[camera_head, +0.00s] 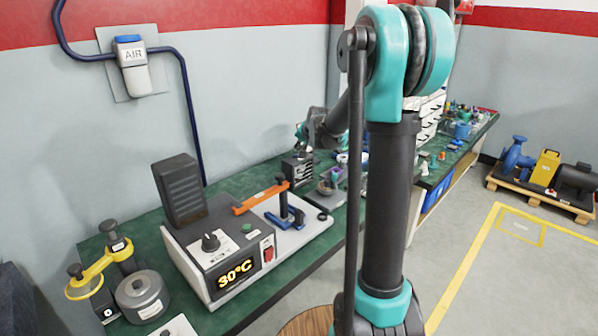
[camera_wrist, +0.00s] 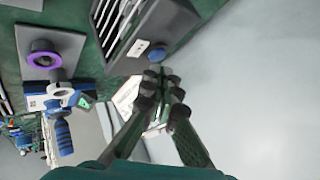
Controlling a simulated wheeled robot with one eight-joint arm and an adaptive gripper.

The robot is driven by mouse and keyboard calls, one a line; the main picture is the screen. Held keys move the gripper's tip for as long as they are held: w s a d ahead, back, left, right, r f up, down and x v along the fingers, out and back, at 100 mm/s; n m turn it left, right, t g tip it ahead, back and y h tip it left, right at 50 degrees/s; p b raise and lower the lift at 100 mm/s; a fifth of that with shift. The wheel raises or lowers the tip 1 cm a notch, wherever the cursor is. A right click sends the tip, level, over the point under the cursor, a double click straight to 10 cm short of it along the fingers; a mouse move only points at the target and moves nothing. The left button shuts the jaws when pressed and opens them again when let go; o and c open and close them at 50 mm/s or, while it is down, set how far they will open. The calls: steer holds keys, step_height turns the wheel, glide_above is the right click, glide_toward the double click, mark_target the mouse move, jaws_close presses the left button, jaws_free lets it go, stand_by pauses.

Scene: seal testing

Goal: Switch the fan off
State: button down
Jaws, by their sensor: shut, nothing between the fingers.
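A dark grey box with pale slats, which looks like the fan (camera_wrist: 168,28), fills the upper middle of the wrist view. It carries a small white label and a round blue button (camera_wrist: 157,54) on its near face. My gripper (camera_wrist: 161,76) is shut and empty, with its dark fingertips just below the blue button. I cannot tell whether they touch it. In the head view, the small dark box (camera_head: 297,169) stands on the green bench, and my gripper (camera_head: 302,136) is close above it, small and partly hidden by my arm.
In the wrist view, a purple ring (camera_wrist: 43,59) and a blue-handled tool (camera_wrist: 63,136) lie left. Open floor (camera_head: 500,270) is at right.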

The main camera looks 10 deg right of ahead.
steer(key=shift+r, duration=2.7)
